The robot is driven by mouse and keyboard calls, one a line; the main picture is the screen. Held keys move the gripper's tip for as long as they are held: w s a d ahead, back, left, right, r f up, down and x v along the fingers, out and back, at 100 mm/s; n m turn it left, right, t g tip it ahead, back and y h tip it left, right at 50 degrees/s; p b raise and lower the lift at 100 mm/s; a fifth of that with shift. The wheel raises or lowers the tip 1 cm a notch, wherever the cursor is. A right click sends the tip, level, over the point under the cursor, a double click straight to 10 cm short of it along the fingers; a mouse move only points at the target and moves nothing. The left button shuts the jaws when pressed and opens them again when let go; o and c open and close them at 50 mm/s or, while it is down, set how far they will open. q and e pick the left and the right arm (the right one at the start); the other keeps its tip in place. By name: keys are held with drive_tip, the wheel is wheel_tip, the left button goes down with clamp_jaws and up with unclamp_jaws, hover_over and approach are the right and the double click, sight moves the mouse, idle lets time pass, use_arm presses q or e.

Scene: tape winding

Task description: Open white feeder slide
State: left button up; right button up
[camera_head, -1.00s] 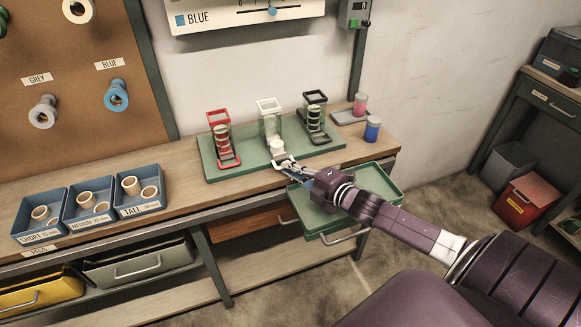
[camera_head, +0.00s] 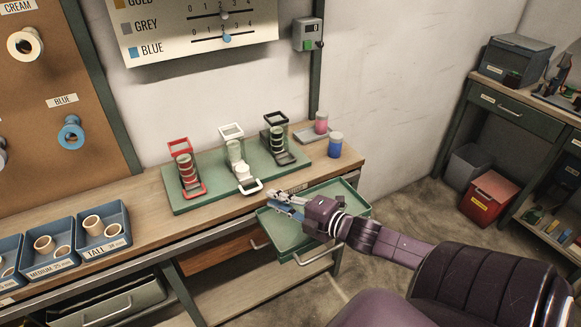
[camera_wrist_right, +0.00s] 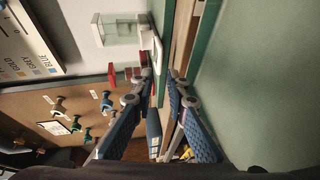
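The white feeder (camera_head: 234,152) stands upright in the middle of the green base, between the red and black feeders. Its white slide (camera_head: 250,187) sticks out at the front, ending in a loop, with a small white piece (camera_head: 241,173) on it behind the loop. My right gripper (camera_head: 281,204) is in front of and to the right of the slide, apart from it, above the drawer. In the right wrist view its fingers (camera_wrist_right: 161,76) are parted with nothing between them; the white feeder (camera_wrist_right: 119,30) is beyond them. My left gripper is not in view.
The red feeder (camera_head: 185,170) and black feeder (camera_head: 277,136) share the green base (camera_head: 205,199). An open green drawer (camera_head: 290,237) lies under my right gripper. Pink (camera_head: 321,122) and blue (camera_head: 335,146) jars stand at the right. Blue bins (camera_head: 102,228) stand at the left.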

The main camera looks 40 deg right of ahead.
drive_tip(key=shift+v, duration=2.5)
drive_tip(key=shift+a, duration=0.1)
